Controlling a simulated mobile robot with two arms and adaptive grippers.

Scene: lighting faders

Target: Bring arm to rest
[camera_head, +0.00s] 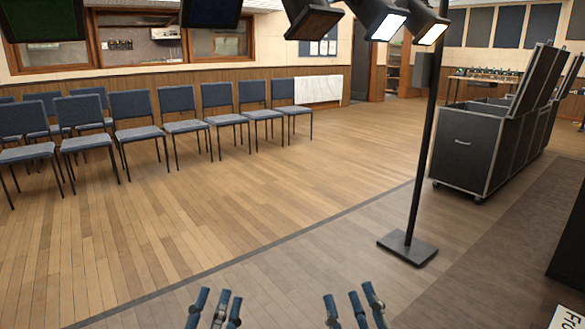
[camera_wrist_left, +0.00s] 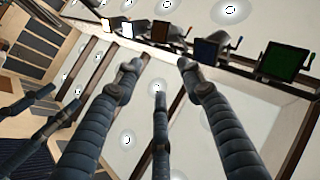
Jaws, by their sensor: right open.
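My left gripper (camera_head: 216,297) is at the bottom of the head view, left of centre. Its blue-grey fingers point up and forward over the wooden floor. In the left wrist view its fingers (camera_wrist_left: 158,75) stand apart with nothing between them, against the white ceiling. My right gripper (camera_head: 349,295) is a little to the right in the head view, its fingers spread and empty. The two grippers are apart, at about the same height. Only the fingers show in the head view; both arms are out of the picture there.
A black lamp stand (camera_head: 418,160) with a square base (camera_head: 407,249) stands ahead to the right, lamps (camera_head: 378,18) hanging above. A black wheeled case (camera_head: 472,150) is farther right. Blue chairs (camera_head: 137,112) line the left. The wooden floor (camera_head: 270,190) between is clear.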

